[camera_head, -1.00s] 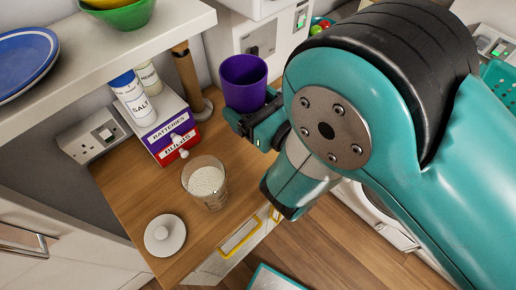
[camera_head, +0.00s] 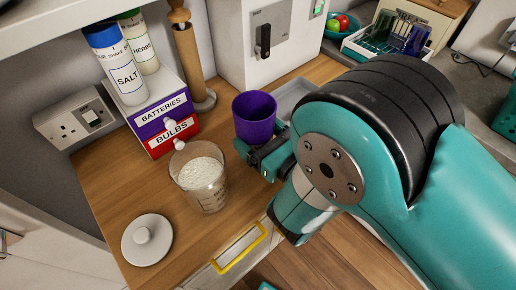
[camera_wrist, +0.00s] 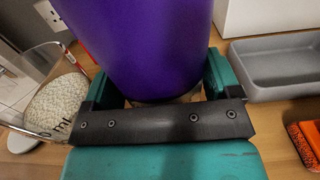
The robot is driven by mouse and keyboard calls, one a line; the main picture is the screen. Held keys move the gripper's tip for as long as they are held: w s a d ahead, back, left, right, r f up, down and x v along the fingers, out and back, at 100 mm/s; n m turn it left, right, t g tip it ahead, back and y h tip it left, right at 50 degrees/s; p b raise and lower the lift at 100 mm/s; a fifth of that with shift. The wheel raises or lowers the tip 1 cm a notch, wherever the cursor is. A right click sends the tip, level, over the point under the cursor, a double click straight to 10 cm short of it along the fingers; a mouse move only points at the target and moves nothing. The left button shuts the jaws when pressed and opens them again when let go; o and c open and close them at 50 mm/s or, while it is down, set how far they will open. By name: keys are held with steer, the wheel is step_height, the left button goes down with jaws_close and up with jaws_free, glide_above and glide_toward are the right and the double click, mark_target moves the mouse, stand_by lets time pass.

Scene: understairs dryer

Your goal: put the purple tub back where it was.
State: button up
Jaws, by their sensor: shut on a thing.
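The purple tub (camera_head: 254,117) is upright in my gripper (camera_head: 262,150), over the wooden counter, to the right of the glass jug. In the wrist view the purple tub (camera_wrist: 142,45) stands between the two teal fingers of my gripper (camera_wrist: 160,92), which are shut on it. Its underside is largely hidden behind the gripper, so I cannot tell whether it touches the counter.
The glass jug of white grains (camera_head: 203,178) is close on the left, with a white lid (camera_head: 147,240) nearer the front. Labelled drawers (camera_head: 165,118) carry two shakers. A paper towel holder (camera_head: 190,65) stands behind. A grey tray (camera_wrist: 275,68) lies right of the tub.

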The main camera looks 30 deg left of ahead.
mark_target(258, 147)
steer(key=shift+f, duration=1.9)
steer(key=shift+f, duration=0.1)
steer(key=shift+f+b, duration=0.1)
steer(key=shift+b, duration=0.2)
steer(key=o, duration=1.6)
steer(key=shift+c, duration=0.2)
steer(key=shift+r, duration=0.25)
steer(key=shift+d+f, duration=0.15)
steer(key=shift+f, duration=0.1)
steer(key=b+v, duration=0.7)
steer(key=v, duration=0.4)
steer(key=shift+d+r, duration=0.2)
steer(key=shift+d, duration=0.15)
